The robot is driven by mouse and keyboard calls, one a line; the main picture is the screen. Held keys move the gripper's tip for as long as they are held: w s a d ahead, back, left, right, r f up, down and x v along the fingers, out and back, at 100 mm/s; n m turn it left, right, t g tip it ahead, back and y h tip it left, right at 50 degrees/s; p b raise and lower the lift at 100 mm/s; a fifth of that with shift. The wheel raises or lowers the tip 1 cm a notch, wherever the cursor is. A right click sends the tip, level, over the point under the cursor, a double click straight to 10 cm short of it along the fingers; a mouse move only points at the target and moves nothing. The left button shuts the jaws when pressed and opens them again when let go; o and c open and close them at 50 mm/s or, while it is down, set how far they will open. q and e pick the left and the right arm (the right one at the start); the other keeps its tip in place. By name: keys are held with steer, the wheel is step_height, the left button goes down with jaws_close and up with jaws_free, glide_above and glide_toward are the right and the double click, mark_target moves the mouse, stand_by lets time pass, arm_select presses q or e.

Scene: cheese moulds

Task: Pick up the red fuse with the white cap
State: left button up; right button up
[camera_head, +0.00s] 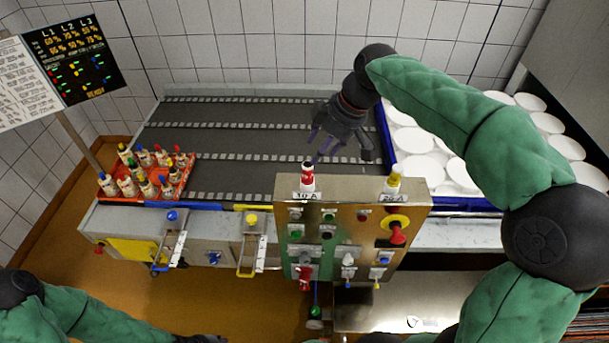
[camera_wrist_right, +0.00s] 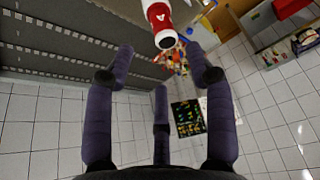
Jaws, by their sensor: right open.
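The red fuse with the white cap (camera_head: 308,178) stands upright on top of the grey control box, above the label "10 A". In the right wrist view the fuse (camera_wrist_right: 158,18) shows at the top edge, partly cut off, beyond my fingertips. My right gripper (camera_head: 335,148) is above and behind the control box, a little up and right of the fuse. Its purple fingers are spread and empty, apart from the fuse as far as I can tell. The right gripper (camera_wrist_right: 160,62) also shows open in the wrist view.
A dark conveyor (camera_head: 230,135) lies behind. A blue-edged tray (camera_head: 386,132) with white discs is at right.

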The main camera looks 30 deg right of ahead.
mark_target(308, 167)
steer(key=x, duration=0.3)
steer(key=shift+w+a+f, duration=0.1)
steer(key=shift+w+f, duration=0.1)
steer(key=x, duration=0.1)
steer(key=p+x, duration=0.1)
steer(key=x, duration=0.2)
steer(key=shift+s+a+f+p, duration=0.25)
steer(key=shift+a+f+p, duration=0.05)
steer(key=shift+a+f, duration=0.05)
steer(key=shift+w+f, duration=0.1)
steer(key=shift+f, duration=0.05)
steer(key=c, duration=0.3)
jaws_close()
